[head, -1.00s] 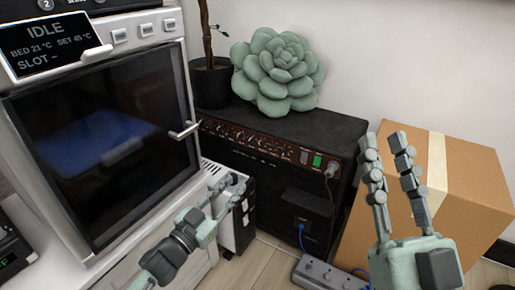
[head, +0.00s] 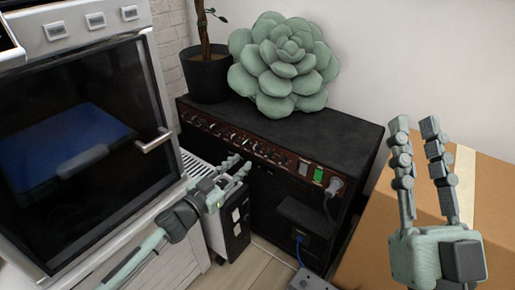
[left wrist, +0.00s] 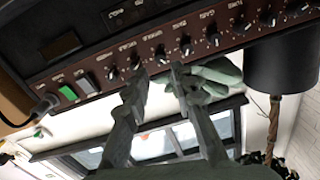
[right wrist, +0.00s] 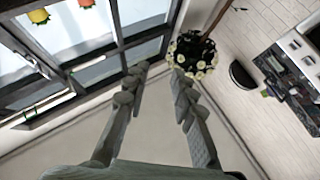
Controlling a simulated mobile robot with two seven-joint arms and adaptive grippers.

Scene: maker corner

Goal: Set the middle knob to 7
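A black amplifier (head: 330,140) has a brown front panel with a row of small dark knobs; the panel also shows upside down in the left wrist view (left wrist: 150,45). One knob (left wrist: 160,54) sits just beyond my left fingertips in that view; I cannot read its setting. My left gripper (head: 238,166) is in front of the knob row, fingers apart, and in the left wrist view (left wrist: 158,75) nothing is between them. My right gripper (head: 414,128) is raised at the right, open and empty, and shows open in the right wrist view (right wrist: 158,75).
A green succulent cushion (head: 285,65) and a potted plant (head: 206,75) stand on the amplifier. A glass-door machine (head: 80,130) is at the left. A cardboard box (head: 490,220) is at the right. A plug (head: 335,187) sits in the panel's right end.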

